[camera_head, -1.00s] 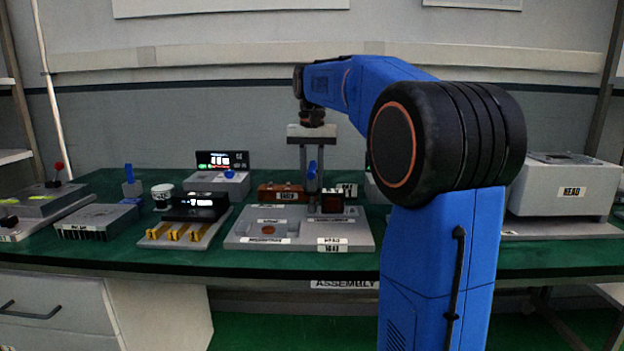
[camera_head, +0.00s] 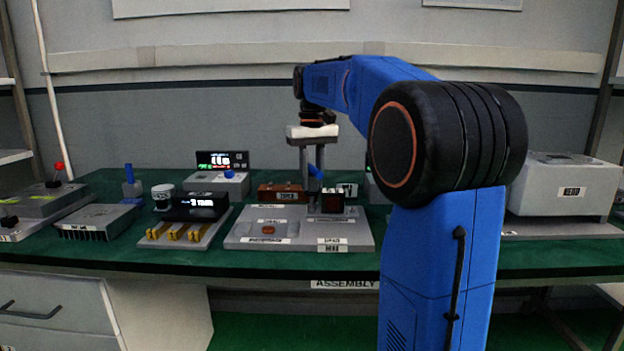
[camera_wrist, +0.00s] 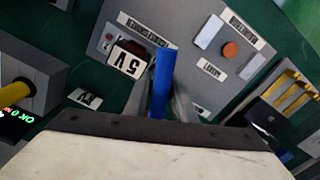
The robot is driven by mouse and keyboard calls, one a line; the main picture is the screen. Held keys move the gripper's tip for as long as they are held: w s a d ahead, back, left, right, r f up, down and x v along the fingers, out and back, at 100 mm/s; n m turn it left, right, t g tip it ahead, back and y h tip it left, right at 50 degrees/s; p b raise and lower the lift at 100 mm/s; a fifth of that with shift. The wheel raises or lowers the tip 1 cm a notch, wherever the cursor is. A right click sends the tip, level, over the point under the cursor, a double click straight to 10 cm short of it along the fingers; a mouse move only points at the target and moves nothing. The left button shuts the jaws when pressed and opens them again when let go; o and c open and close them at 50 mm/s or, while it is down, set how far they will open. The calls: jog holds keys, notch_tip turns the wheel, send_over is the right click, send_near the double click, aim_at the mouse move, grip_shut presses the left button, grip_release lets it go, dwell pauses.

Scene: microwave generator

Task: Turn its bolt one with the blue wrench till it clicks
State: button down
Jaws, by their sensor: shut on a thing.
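My gripper (camera_head: 311,186) points down over the grey assembly plate (camera_head: 285,231) and is shut on the blue wrench (camera_head: 316,173). In the wrist view the wrench (camera_wrist: 163,82) is a blue bar between the two grey fingers (camera_wrist: 165,100), reaching down to the plate. Its lower end and any bolt under it are hidden, so I cannot tell whether it sits on bolt one. A dark block with a reddish top (camera_head: 332,203) stands right beside the fingers.
A black display (camera_head: 203,206) stands behind a tray with yellow parts (camera_head: 180,233), left of the plate. A brown block (camera_head: 281,192) lies behind the plate. A white cup (camera_head: 163,196) and grey finned block (camera_head: 97,222) are further left. A large grey box (camera_head: 563,185) is right.

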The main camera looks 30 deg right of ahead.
jog(key=n, duration=0.4)
jog(key=shift+n, duration=0.3)
dwell(0.4)
jog(key=m, duration=0.4)
jog(key=shift+m, duration=0.3)
jog(key=shift+n, duration=1.7)
jog(key=shift+r, duration=0.1)
jog(key=shift+r, duration=4.45)
